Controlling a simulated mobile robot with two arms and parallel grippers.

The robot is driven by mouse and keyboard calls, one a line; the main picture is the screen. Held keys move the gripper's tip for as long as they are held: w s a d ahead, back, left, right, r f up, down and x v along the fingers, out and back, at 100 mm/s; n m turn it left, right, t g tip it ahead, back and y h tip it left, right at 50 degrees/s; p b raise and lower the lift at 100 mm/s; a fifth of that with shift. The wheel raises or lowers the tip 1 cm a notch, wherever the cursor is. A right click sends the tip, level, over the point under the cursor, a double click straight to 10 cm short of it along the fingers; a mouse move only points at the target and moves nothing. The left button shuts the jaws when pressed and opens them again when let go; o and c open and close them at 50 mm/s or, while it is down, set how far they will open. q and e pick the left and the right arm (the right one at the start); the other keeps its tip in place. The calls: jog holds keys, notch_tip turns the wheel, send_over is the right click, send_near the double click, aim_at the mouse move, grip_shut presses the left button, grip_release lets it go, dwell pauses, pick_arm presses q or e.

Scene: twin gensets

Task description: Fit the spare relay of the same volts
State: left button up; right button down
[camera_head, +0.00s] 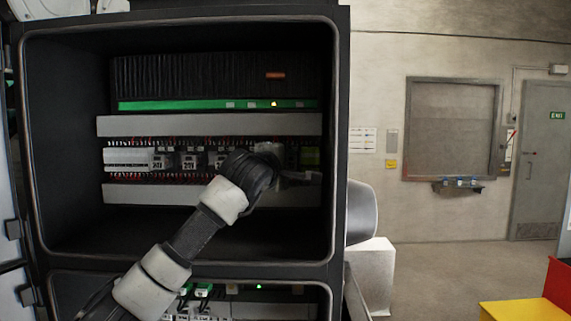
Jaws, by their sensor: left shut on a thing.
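A row of white relays (188,160) with dark printed labels sits on the rail in the open cabinet, between two grey wiring ducts with red wires. The label print is too small to read surely. My left gripper (298,178) reaches into the cabinet at the right part of this row. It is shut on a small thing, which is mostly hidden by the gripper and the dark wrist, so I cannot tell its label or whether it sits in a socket. A small wall shelf (458,188) at the right holds several small pale-blue things. My right gripper is not in view.
The cabinet's dark frame (342,140) surrounds the opening closely. A controller with a green strip (190,105) and a lit yellow lamp is above the relays. A lower bay (258,287) shows a green lamp. A yellow box (522,310) stands at lower right; floor beyond is clear.

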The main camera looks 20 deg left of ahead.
pick_arm(q)
jog(key=shift+w, duration=0.15)
jog(key=o, duration=1.1)
jog(key=shift+c, duration=0.2)
